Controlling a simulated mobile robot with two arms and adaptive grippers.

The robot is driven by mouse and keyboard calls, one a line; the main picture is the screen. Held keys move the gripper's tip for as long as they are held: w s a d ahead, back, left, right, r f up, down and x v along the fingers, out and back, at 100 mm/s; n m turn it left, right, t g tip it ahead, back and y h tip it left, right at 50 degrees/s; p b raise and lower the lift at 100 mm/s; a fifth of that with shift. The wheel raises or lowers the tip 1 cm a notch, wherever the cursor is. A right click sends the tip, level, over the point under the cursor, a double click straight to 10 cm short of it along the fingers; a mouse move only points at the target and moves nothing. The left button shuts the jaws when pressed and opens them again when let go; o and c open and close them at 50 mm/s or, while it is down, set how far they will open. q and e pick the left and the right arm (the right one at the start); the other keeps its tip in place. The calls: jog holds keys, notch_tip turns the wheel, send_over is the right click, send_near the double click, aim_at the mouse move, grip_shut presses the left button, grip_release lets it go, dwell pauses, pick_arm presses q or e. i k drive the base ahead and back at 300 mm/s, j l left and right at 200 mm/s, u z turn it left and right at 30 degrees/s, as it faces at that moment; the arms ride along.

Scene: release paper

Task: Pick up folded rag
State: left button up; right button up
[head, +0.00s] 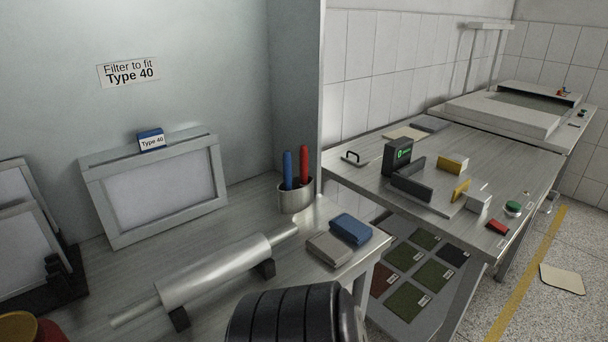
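Two folded cloths lie flat side by side near the front right corner of the near metal bench. One is a grey folded rag (332,248) and the other is a blue folded rag (351,229). They are very close together, and I cannot tell whether they touch. Nothing covers them.
A metal roller (215,272) on black supports lies left of the rags. A cup (296,196) with blue and red handles stands behind them. A black ribbed shape (290,316), unclear what, is in front. A framed filter (160,190) leans at the back. A second bench (375,180) is right.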

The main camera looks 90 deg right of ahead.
aim_at(333, 252)
jog(key=z, duration=2.9)
jog(key=k+u, duration=0.15)
jog(key=u, duration=1.75)
jog(key=z, duration=1.45)
